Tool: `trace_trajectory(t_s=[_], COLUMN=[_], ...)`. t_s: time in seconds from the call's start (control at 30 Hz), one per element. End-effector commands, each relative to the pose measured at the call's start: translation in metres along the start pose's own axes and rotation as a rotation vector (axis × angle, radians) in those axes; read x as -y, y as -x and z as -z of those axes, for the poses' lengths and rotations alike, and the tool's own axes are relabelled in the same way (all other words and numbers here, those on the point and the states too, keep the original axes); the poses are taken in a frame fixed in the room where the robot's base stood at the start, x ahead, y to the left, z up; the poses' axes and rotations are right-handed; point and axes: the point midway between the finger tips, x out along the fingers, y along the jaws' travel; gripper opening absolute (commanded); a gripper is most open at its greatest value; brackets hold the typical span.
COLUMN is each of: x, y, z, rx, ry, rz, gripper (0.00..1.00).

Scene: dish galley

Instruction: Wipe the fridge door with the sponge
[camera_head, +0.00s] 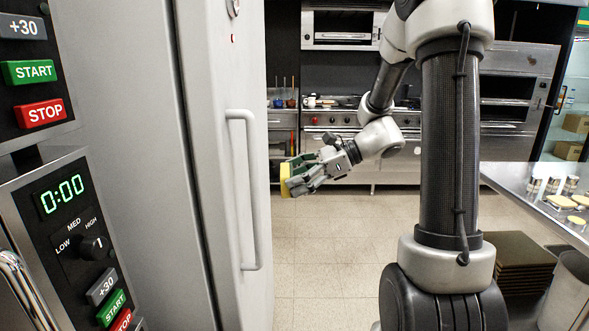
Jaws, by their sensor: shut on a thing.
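The fridge door (225,70) is a tall pale grey panel left of the middle, with a long vertical handle (251,190) near its right edge. The door looks shut. My gripper (296,176) is shut on the sponge (285,180), which is yellow with a green layer. The sponge is at the gripper's tip, facing left toward the fridge. It appears to the right of the handle, with a gap of floor and background between them in the picture. I cannot tell the true distance from the door.
A control panel (75,210) with buttons and a 0:00 display stands at the near left. A stove (330,118) and ovens line the back. A metal counter (545,190) with cans and yellow items is at right. The tiled floor (335,250) between is clear.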

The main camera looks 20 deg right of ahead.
Motion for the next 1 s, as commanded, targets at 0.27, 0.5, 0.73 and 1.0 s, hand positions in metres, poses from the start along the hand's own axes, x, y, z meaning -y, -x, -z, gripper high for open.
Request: trace_trajectory(t_s=[0.27,0.5,0.73,1.0], x=[0.012,0.012,0.013,0.013], y=[-0.004,-0.028,-0.045,-0.050], z=[-0.022,-0.033,-0.040,-0.042], rx=[0.040,0.039,0.038,0.037], ry=[-0.019,-0.018,-0.019,-0.019], rz=[0.045,0.042,0.043,0.044], gripper=[0.60,0.60,0.60,0.60])
